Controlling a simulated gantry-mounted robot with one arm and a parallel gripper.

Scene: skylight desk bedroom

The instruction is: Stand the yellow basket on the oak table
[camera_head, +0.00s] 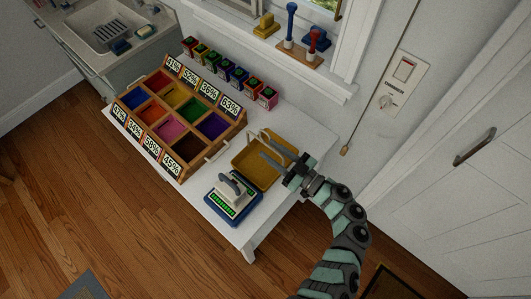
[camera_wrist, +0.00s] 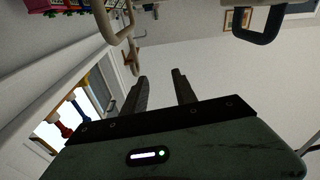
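The yellow basket (camera_head: 248,176) stands on a white table at its right end, with pale handles raised above it. In the wrist view, pale beige handle loops (camera_wrist: 121,36), apparently the basket's, are just ahead and left of the fingertips. My gripper (camera_head: 264,144) is over the basket's right side, close to its handles. It also shows in the wrist view (camera_wrist: 159,77), where its two dark fingers are apart with nothing between them. I cannot tell whether a finger touches a handle. No table with a clear oak surface shows; the one in view looks white (camera_head: 133,127).
A sectioned wooden tray (camera_head: 213,154) with number cards fills the table's left and middle. Several small coloured boxes (camera_head: 238,76) line the back. A blue-based device with a grey handle (camera_head: 233,195) stands in front of the basket. A wall and windowsill (camera_head: 320,87) lie behind.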

